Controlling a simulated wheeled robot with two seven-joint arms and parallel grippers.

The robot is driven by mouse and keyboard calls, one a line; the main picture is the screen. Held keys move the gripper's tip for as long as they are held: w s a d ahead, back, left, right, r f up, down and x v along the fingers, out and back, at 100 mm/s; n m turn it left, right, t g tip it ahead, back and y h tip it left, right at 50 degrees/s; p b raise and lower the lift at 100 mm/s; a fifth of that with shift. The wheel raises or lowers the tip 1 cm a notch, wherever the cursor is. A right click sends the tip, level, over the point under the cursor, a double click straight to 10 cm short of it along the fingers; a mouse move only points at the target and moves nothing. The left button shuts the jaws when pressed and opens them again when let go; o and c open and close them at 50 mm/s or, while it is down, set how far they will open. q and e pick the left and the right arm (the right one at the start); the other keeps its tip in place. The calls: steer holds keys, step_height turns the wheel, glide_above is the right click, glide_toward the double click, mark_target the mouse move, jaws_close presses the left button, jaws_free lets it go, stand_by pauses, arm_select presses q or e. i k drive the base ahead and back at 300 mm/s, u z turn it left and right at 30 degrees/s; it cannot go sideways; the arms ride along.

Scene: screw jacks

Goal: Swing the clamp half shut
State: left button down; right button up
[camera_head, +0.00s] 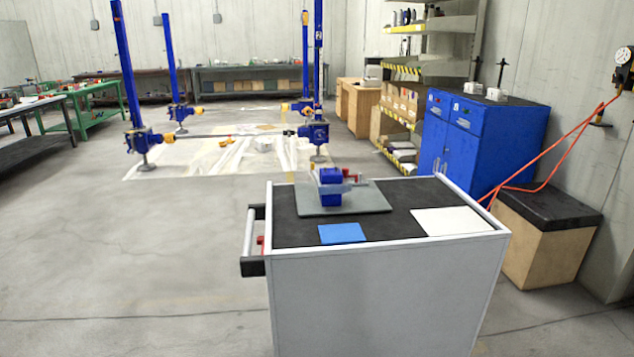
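A small blue device (330,190), which appears to be the clamp, stands on a grey-green plate (365,200) on top of a grey cart. A pale grey strip crosses its upper part and a small red part (350,176) sits at its right side. It is too small here to tell how far its clamp half is open. Neither of my grippers shows in the head view.
The cart (380,300) has a raised rim and a handle (250,235) at its left. A blue sheet (341,233) and a white sheet (452,221) lie on its dark top. A blue cabinet (485,135) and hose stand right. Floor at left is clear.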

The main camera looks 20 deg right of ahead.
mark_target(312, 172)
steer(key=z, duration=0.7)
steer(key=i, duration=0.7)
steer(key=z, duration=0.35)
